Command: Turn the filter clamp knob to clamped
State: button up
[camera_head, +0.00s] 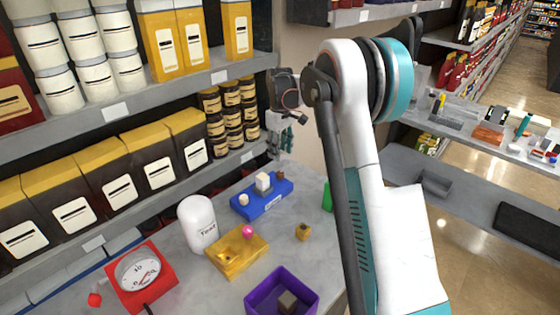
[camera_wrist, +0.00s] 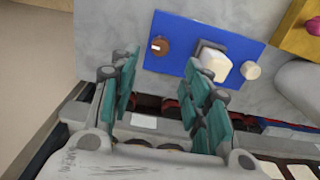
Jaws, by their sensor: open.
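A blue base (camera_head: 248,213) lies on the grey counter. It also shows in the wrist view (camera_wrist: 178,35). It carries a white block (camera_wrist: 215,65) on a dark grey square seat, a brown round knob (camera_wrist: 160,47) at one end and a cream round knob (camera_wrist: 251,70) at the other. I cannot tell which part is the filter clamp knob or how it is turned. My gripper (camera_head: 285,140) hangs in the air behind the blue base, near the shelf. In the wrist view my gripper (camera_wrist: 165,90) has its teal fingers wide apart, with nothing between them.
A white "Test" cylinder (camera_head: 198,225), a yellow block (camera_head: 252,262) with a pink ball, a red gauge (camera_head: 117,284), a purple tray (camera_head: 258,297) and a small brown cube (camera_head: 303,231) stand nearby. Stocked shelves (camera_head: 170,97) rise behind the counter.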

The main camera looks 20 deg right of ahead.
jog(key=shift+r, duration=1.05)
jog(key=s+a+r+m+t, duration=0.1)
jog(key=s+a+r, duration=0.2)
jog(key=s+r, duration=0.25)
jog(key=s+a+r+t, duration=0.1)
jog(key=s+a+r, duration=0.25)
jog(key=s, duration=0.35)
jog(key=s+a+r+m+t, duration=0.1)
jog(key=s+a+r+t, duration=0.15)
jog(key=s+r, duration=0.35)
jog(key=s+a+f+m+t, duration=0.1)
jog(key=s+a+f, duration=0.2)
jog(key=s, duration=0.7)
jog(key=s+a+f+m+t, duration=0.1)
jog(key=s+a+f, duration=0.2)
jog(key=s, duration=0.7)
jog(key=shift+s+f+m+t, duration=0.25)
jog(key=shift+f+m+t, duration=0.05)
jog(key=shift+f+t, duration=0.1)
